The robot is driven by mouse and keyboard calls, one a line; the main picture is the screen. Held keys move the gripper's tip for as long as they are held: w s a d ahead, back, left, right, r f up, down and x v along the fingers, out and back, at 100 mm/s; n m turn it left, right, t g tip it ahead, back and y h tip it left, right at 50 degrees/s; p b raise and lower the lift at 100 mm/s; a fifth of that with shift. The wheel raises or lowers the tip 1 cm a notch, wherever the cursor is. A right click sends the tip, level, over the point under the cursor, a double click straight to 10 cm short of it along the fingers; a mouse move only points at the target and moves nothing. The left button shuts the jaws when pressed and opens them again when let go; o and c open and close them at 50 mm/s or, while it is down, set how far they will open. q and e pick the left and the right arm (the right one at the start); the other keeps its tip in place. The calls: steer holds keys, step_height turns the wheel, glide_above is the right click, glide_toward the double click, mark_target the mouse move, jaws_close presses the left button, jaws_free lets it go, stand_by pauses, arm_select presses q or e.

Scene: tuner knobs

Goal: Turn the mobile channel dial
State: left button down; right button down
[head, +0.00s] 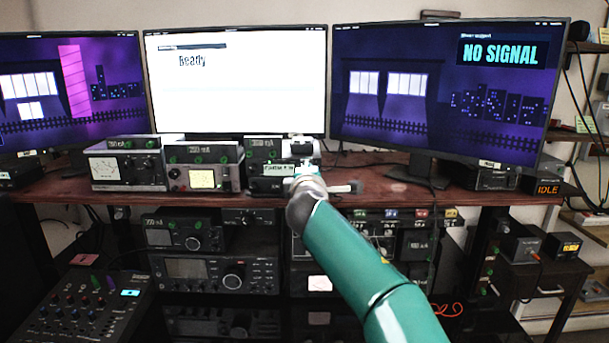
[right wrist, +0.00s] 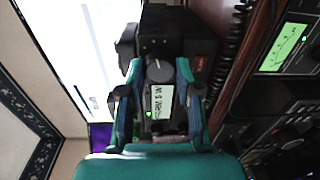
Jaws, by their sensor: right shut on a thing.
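The mobile radio is a small black unit on the wooden desk, below the middle monitor. Its lit pale display (head: 278,169) shows just left of my right wrist. In the right wrist view, its dark round channel dial (right wrist: 159,71) has a white mark and sits beside the display (right wrist: 160,98). My right gripper (right wrist: 157,73) has one finger on each side of the dial and is shut on it. In the head view my green right arm comes from the lower right and hides the dial. My left gripper is not in view.
Metered instruments (head: 120,168) stand on the desk to the left of the radio. Three monitors stand behind; the middle monitor (head: 235,90) reads "Ready", the right monitor (head: 440,110) "NO SIGNAL". More radio gear (head: 220,272) fills the shelves below. A coiled cord (right wrist: 238,45) hangs beside the radio.

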steer(key=shift+w+d+f, duration=0.1)
steer(key=shift+f, duration=0.35)
steer(key=c, duration=1.1)
jaws_free()
steer(key=shift+o, duration=1.4)
steer(key=shift+r, duration=0.1)
steer(key=shift+o, duration=0.2)
steer(key=shift+r, duration=0.1)
steer(key=shift+s+r, duration=0.15)
steer(key=shift+s, duration=0.1)
steer(key=s, duration=1.1)
steer(key=shift+s+r, duration=0.2)
steer(key=shift+s, duration=0.1)
